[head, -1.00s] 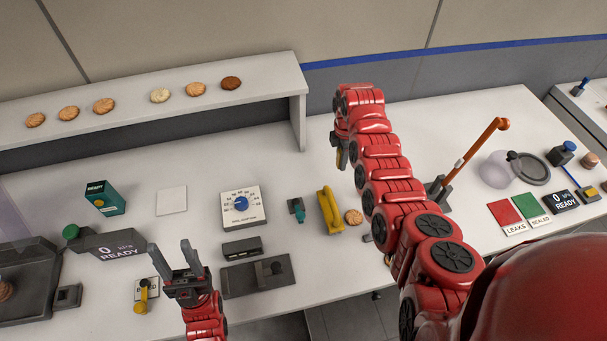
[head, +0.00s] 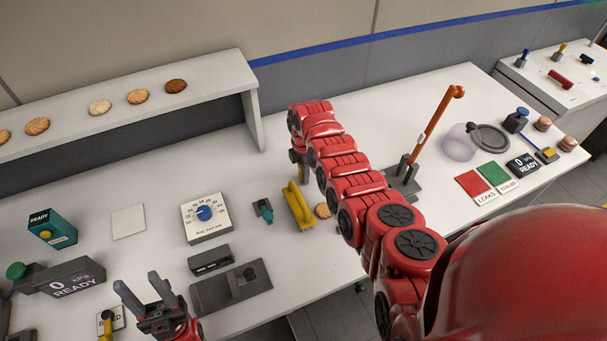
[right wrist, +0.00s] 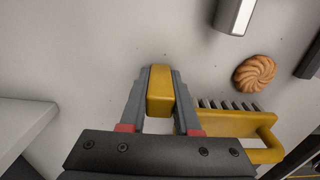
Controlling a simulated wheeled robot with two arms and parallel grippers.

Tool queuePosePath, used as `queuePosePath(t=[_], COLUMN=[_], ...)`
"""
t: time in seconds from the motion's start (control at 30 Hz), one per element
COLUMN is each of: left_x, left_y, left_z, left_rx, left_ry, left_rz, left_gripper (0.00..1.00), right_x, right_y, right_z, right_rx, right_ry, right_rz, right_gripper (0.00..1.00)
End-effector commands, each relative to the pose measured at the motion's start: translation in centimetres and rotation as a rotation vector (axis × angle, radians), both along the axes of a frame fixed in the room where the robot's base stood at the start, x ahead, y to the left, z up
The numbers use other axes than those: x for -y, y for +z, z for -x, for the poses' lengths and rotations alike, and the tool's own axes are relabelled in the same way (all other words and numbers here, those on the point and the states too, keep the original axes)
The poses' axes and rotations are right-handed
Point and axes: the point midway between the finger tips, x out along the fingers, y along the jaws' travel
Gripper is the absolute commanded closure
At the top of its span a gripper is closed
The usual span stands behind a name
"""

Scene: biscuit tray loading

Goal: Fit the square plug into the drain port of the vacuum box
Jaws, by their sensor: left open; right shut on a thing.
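My right gripper (right wrist: 160,95) is shut on a yellow block with a square-edged end (right wrist: 160,92), held above the white table; this may be the square plug. In the head view my right gripper (head: 298,158) hangs above the table behind the yellow handled tool, partly hidden by my arm. My left gripper (head: 146,288) is open and empty at the front left. A clear dome (head: 461,142) beside a dark ring (head: 489,138) stands at the right, perhaps part of the vacuum box. I cannot make out a drain port.
A yellow comb-like tool (head: 299,206) and a biscuit (head: 322,211) lie near the right gripper. An orange lever (head: 436,125) rises between it and the dome. Red (head: 474,186) and green (head: 492,172) cards lie before the dome. A biscuit shelf (head: 120,115) stands at the back left.

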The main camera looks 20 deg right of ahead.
Motion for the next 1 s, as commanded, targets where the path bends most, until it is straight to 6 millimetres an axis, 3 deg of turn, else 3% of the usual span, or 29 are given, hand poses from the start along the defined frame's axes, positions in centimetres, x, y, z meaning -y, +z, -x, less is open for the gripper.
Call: queuePosePath(t=[0.03, 0.07, 0.23, 0.67, 0.87, 1.0], left_x=[0.0, 0.0, 0.0, 0.0, 0.0, 0.0], left_y=[-0.3, -0.3, -0.2, 0.7, 3.4, 5.7], left_z=[0.0, 0.0, 0.0, 0.0, 0.0, 0.0], left_rx=[0.0, 0.0, 0.0, 0.0, 0.0, 0.0], left_ry=[0.0, 0.0, 0.0, 0.0, 0.0, 0.0], left_rz=[0.0, 0.0, 0.0, 0.0, 0.0, 0.0], left_gripper=[0.5, 0.5, 0.5, 0.5, 0.5, 0.5], right_x=[0.0, 0.0, 0.0, 0.0, 0.0, 0.0], right_y=[-0.3, -0.3, -0.2, 0.7, 4.0, 7.4], right_z=[0.0, 0.0, 0.0, 0.0, 0.1, 0.0], right_rx=[-0.001, -0.001, -0.001, -0.001, -0.004, 0.002], right_ry=[0.0, 0.0, 0.0, 0.0, -0.001, -0.001], right_rz=[0.0, 0.0, 0.0, 0.0, 0.0, -0.001], right_gripper=[1.0, 0.68, 0.39, 0.39, 0.39, 0.39])
